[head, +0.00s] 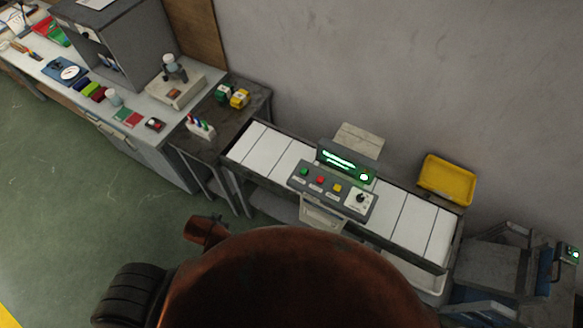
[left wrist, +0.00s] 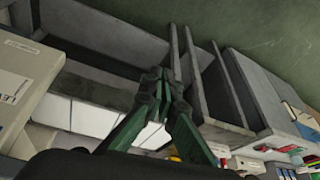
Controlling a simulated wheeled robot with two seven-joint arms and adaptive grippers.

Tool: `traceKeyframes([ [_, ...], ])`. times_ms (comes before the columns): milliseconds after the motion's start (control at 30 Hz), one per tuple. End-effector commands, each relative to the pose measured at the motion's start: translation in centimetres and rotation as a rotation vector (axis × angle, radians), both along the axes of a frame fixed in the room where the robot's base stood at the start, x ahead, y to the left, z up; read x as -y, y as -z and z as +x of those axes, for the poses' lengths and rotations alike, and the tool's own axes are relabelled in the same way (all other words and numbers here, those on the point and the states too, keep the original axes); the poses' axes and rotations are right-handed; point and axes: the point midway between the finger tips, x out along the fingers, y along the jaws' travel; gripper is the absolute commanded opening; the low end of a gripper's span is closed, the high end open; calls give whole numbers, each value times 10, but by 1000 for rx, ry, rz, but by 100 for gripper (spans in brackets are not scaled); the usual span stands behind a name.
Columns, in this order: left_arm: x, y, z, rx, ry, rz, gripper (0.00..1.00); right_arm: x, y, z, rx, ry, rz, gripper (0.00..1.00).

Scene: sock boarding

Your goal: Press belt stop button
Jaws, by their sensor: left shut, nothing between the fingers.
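The belt (head: 414,222) with its white segments runs along the wall in the head view. A grey control panel (head: 311,187) stands at its front edge. It carries a green button (head: 304,171), a red button (head: 320,180), a yellow button (head: 337,188) and a dark knob or lever (head: 360,198). Labels under the buttons are too small to read. My left gripper (left wrist: 166,88) shows only in the left wrist view, with its fingers together and empty. White belt segments (left wrist: 88,115) lie behind it there; no button is visible in that view. My right gripper is out of view.
A lit green display (head: 343,163) stands behind the panel. A yellow bin (head: 447,178) is beyond the belt's right part. A cluttered workbench (head: 133,79) stands at the left. A box (left wrist: 24,88) fills the left of the wrist view. Open floor (head: 60,185) lies at the left.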

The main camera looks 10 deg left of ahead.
Motion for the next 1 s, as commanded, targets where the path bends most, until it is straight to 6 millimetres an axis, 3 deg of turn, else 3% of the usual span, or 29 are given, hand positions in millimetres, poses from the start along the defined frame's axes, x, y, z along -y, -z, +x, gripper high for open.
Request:
traceKeyframes([
  [33, 8, -44, 11, 33, 27, -3, 0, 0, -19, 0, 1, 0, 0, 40],
  [133, 36, -94, 43, 106, 120, -12, 0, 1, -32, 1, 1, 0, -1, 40],
  [267, 90, -134, 94, 214, 294, -26, 0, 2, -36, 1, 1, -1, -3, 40],
  [500, 216, -196, 172, 415, 706, -7, 0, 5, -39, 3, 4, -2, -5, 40],
  [600, 263, -215, 189, 481, 894, 31, 0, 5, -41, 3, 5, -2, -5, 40],
  [700, 295, -227, 198, 520, 1050, 76, 0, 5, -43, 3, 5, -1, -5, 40],
  [800, 312, -231, 204, 541, 1167, 121, 0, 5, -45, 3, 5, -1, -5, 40],
  [1000, 323, -232, 211, 548, 1287, 179, 0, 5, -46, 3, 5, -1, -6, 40],
])
